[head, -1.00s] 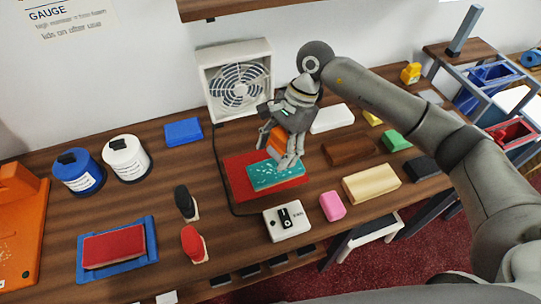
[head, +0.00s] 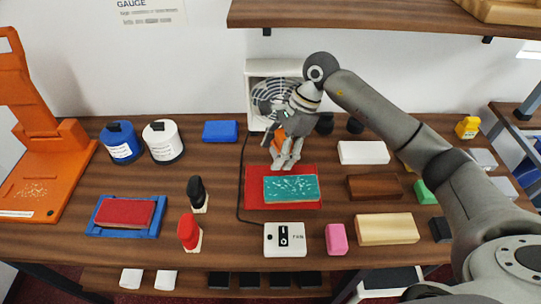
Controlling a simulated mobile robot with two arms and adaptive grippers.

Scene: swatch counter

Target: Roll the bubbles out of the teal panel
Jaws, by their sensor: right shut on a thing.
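The teal panel (head: 291,189) lies flat on a red mat (head: 257,196) in the middle of the counter, with small pale specks on its top. My right gripper (head: 286,163) reaches down at the panel's far edge. It is shut on an orange thing (head: 280,135), which shows only partly behind the fingers. I cannot tell whether the held thing touches the panel. My left gripper is not in view.
A fan (head: 272,98) stands behind, its cord running left of the mat to a switch box (head: 285,240) in front. Right of the mat are a white block (head: 363,152), a brown block (head: 374,187) and a pale wood block (head: 387,229). A shelf (head: 380,18) overhangs the back.

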